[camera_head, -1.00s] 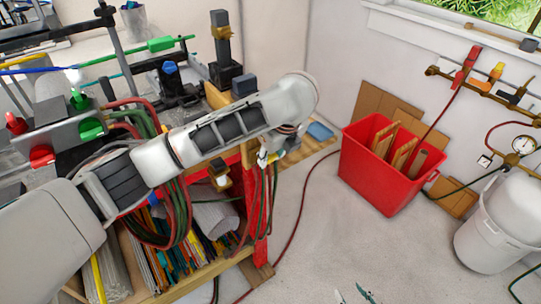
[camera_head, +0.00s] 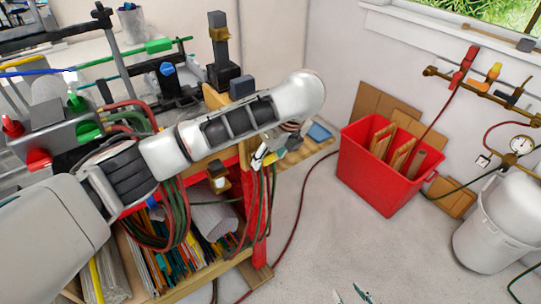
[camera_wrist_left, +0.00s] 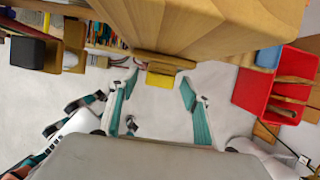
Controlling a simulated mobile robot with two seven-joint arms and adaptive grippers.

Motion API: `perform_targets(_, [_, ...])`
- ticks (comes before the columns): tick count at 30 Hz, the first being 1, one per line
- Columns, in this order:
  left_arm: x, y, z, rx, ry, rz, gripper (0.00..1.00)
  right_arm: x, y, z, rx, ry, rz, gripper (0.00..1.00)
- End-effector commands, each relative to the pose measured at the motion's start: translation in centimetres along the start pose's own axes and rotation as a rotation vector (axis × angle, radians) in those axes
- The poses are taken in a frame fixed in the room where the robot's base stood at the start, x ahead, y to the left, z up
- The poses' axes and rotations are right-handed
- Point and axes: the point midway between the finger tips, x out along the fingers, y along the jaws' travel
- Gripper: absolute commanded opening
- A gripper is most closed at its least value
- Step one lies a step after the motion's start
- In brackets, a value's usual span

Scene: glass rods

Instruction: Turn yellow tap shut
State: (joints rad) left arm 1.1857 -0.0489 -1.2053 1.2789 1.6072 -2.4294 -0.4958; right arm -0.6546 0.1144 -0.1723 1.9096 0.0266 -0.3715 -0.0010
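A tap with a yellow-orange handle (camera_head: 494,72) sits on the brass wall pipe at the upper right of the head view, between a red tap and a black one. My left gripper (camera_head: 268,157) is far from it, low at the front corner of the workbench and partly hidden by my arm. In the left wrist view its teal fingers (camera_wrist_left: 157,95) are spread apart, either side of a small yellow block (camera_wrist_left: 160,80) below a wooden edge; I cannot tell whether they touch it. My right gripper's teal fingertips (camera_head: 353,295) show apart at the bottom of the head view.
A red bin (camera_head: 375,180) with wooden pieces stands on the floor by the wall. A white cylinder (camera_head: 500,220) is at the right, below a pressure gauge (camera_head: 523,144). The cluttered workbench shelf (camera_head: 200,283) and hanging hoses (camera_head: 172,215) are near my left arm. Floor between is mostly clear.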

Motion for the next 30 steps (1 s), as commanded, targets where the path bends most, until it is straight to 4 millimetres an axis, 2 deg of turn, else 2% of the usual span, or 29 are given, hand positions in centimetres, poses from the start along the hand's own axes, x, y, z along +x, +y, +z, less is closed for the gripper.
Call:
perform_targets(6, [-0.2,-0.1,-0.1,0.001,0.003,-0.002,0.48,-0.1,0.3,0.3,-0.010,-0.006,0.001,0.38])
perform_targets(10, [-1.3,-0.1,0.0,0.002,0.001,-0.004,0.48,-0.1,0.3,0.2,-0.008,-0.004,0.000,0.38])
perform_targets(21, [-8.3,-0.1,0.1,0.002,-0.004,-0.005,0.48,0.0,0.2,0.1,-0.006,-0.001,0.000,0.38])
perform_targets(27, [-10.9,-0.1,0.1,0.001,-0.002,-0.003,0.48,0.0,0.2,0.1,-0.005,-0.001,0.000,0.38])
perform_targets(30, [-11.6,0.0,0.0,0.000,0.000,-0.002,0.48,0.0,0.2,0.1,-0.005,-0.001,0.000,0.38])
